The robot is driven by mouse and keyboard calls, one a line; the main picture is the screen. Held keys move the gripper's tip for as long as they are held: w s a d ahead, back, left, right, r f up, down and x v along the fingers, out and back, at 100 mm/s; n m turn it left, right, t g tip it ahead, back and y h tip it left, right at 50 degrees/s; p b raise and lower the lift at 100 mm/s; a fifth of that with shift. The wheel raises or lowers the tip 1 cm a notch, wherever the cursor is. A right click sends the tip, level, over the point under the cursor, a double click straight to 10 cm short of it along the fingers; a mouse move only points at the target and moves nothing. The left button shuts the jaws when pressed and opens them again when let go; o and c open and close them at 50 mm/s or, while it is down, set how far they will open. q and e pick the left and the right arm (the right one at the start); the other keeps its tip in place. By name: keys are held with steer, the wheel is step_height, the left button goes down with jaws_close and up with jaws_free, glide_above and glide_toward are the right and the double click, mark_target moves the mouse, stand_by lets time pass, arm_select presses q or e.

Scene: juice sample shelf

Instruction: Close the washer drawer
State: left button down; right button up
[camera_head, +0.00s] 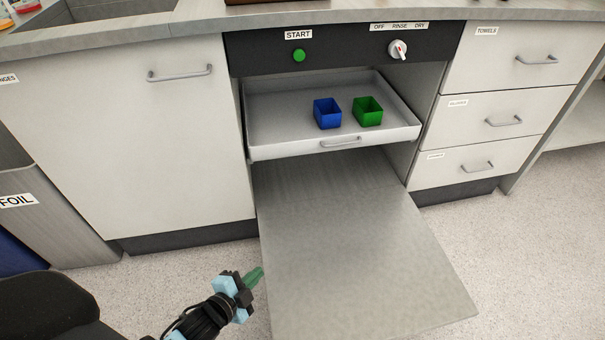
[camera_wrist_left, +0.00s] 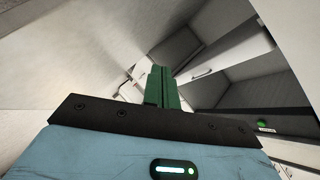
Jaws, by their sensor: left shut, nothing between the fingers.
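The washer drawer (camera_head: 285,146) is a white tray slid out below the black control panel, with a grey handle (camera_head: 340,142) on its front. A blue cup (camera_head: 327,114) and a green cup (camera_head: 367,112) stand in it. Below it the washer door (camera_head: 350,250) is folded down flat. My left gripper (camera_head: 254,277) is shut and empty, left of the open door and well in front of the drawer. Its green fingers (camera_wrist_left: 161,88) show together in the left wrist view. My right gripper is out of view.
The panel has a green START button (camera_head: 299,55) and a white dial (camera_head: 397,49). A white cupboard (camera_head: 130,150) stands left, drawers (camera_head: 480,120) right. The lowered door juts out over the floor. Speckled floor (camera_head: 540,250) is clear at right.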

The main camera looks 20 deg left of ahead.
arm_select(q)
steer(key=s+d+n+g, duration=0.2)
steer(key=s+n+g, duration=0.2)
steer(key=s, duration=1.5)
steer(key=s+d+n+g, duration=0.3)
steer(key=s+n, duration=0.4)
steer(key=s, duration=1.2)
steer(key=shift+d+f+g, duration=0.15)
steer(key=shift+f+g, duration=0.05)
steer(key=shift+g, duration=0.4)
